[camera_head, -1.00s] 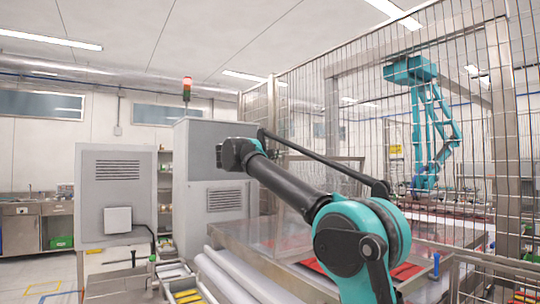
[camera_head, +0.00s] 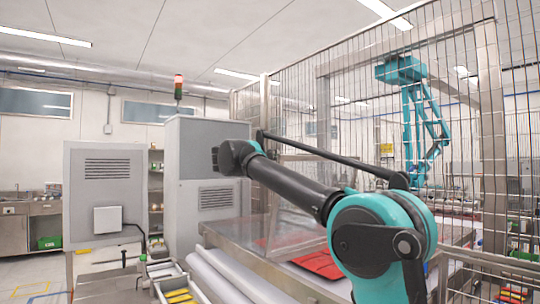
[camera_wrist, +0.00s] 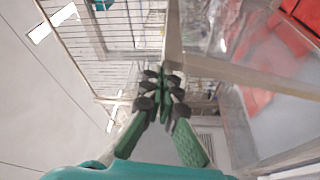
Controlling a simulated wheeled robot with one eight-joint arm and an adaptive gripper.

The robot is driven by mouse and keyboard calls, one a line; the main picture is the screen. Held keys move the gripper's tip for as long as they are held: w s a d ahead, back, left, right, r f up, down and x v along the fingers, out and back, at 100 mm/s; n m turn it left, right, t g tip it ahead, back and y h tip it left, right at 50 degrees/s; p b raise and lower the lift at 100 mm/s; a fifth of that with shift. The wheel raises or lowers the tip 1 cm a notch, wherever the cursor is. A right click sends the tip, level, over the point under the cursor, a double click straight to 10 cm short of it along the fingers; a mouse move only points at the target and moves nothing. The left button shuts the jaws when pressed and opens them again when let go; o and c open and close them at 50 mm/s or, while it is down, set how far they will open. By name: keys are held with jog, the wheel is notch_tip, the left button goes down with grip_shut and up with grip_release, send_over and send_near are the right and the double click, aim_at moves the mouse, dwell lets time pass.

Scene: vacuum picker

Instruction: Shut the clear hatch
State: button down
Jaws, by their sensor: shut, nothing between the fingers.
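The clear hatch (camera_wrist: 275,115) is a see-through pane with a pale metal frame bar, at the right of the wrist view. Red sheets show through it. In the head view, a clear pane (camera_head: 298,222) stands over the metal-topped machine, partly behind my arm; its exact angle is hard to tell. My gripper (camera_wrist: 164,78) has green fingers with dark pads, shut and empty. Its tips appear close to the frame bar in the wrist view; I cannot tell whether they touch. In the head view my gripper is not clearly seen.
A wire safety fence (camera_head: 460,140) with metal posts rises at the right, with a teal picker robot (camera_head: 405,75) behind it. Grey cabinets (camera_head: 105,190) stand at the left. White rollers (camera_head: 225,275) lie along the machine's front. The floor at far left is clear.

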jog(key=s+d+f+m+h, duration=0.1)
jog(key=s+d+f+m, duration=0.4)
jog(key=s, duration=0.4)
jog(key=s+d+f+m+h, duration=0.2)
jog(key=s+d+f+m, duration=0.1)
jog(key=s+d+f, duration=0.45)
jog(key=s+d+f+m+h, duration=0.1)
jog(key=s+d+f+m, duration=0.1)
jog(key=f, duration=0.5)
jog(key=s+d+f+m+g+h, duration=0.1)
jog(key=s+f+m, duration=0.3)
jog(key=f, duration=0.4)
jog(key=s+d+f+m+g+h, duration=0.1)
jog(key=s+d+f+m, duration=0.2)
jog(key=f, duration=0.5)
jog(key=shift+s+d+m, duration=0.3)
jog(key=shift+s+d, duration=0.15)
jog(key=shift+s, duration=0.15)
jog(key=shift+r, duration=0.15)
